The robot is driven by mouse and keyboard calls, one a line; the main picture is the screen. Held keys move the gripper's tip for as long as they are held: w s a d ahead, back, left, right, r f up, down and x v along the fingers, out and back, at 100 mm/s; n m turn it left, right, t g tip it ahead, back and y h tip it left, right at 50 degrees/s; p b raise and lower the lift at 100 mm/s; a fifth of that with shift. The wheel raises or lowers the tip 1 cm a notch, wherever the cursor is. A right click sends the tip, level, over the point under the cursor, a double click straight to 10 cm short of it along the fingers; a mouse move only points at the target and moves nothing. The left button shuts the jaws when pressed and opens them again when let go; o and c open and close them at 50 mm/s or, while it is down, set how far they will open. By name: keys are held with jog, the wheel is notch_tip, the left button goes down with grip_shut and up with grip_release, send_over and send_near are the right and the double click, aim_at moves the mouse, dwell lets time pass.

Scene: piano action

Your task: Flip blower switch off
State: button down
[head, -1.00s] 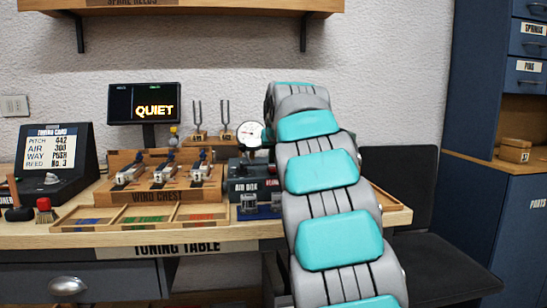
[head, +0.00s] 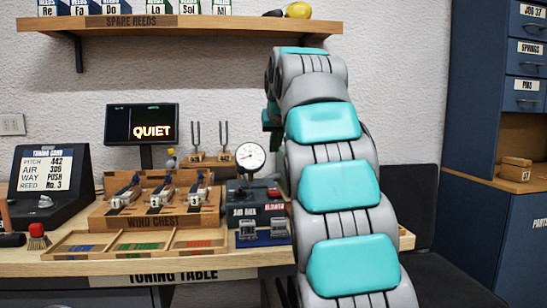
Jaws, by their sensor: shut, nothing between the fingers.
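The air box (head: 243,211) is a dark box on the tuning table, right of the wind chest. A red part (head: 273,194) on its right top sits just above a red label that appears to read BLOWER; it looks like the blower switch. Its position, on or off, is too small to tell. A round white gauge (head: 250,156) stands above the box. The display (head: 142,124) reads QUIET. My grey and teal arm rises just right of the box, its far end above the gauge's height. My gripper's fingers are hidden behind the arm.
The wooden wind chest (head: 155,205) holds several small metal parts. A divided tray (head: 136,243) lies in front. Two tuning forks (head: 210,136) stand behind. A shelf (head: 180,26) hangs above. A tuning card stand (head: 48,181) is at left, a blue cabinet (head: 500,210) at right.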

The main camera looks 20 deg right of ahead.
jog(key=shift+s+a+r, duration=0.1)
jog(key=shift+s+r, duration=0.3)
jog(key=shift+r, duration=0.15)
jog(key=s+a+f+n+g+y, duration=0.1)
jog(key=s+a+f+g, duration=0.3)
jog(key=s+f, duration=0.65)
jog(key=s+a+f+g+y, duration=0.1)
jog(key=s+a+f+g, duration=0.1)
jog(key=s+a+f, duration=0.6)
jog(key=s+a+f+n+g+y, duration=0.15)
jog(key=s+a+f, duration=0.25)
jog(key=s+f, duration=0.85)
jog(key=s+a+f+g, duration=0.2)
jog(key=s+f+g, duration=0.1)
jog(key=s+f, duration=0.8)
jog(key=s, duration=0.3)
jog(key=shift+f+n+g+h, duration=0.35)
jog(key=shift+f, duration=0.05)
jog(key=c, duration=1.5)
grip_release()
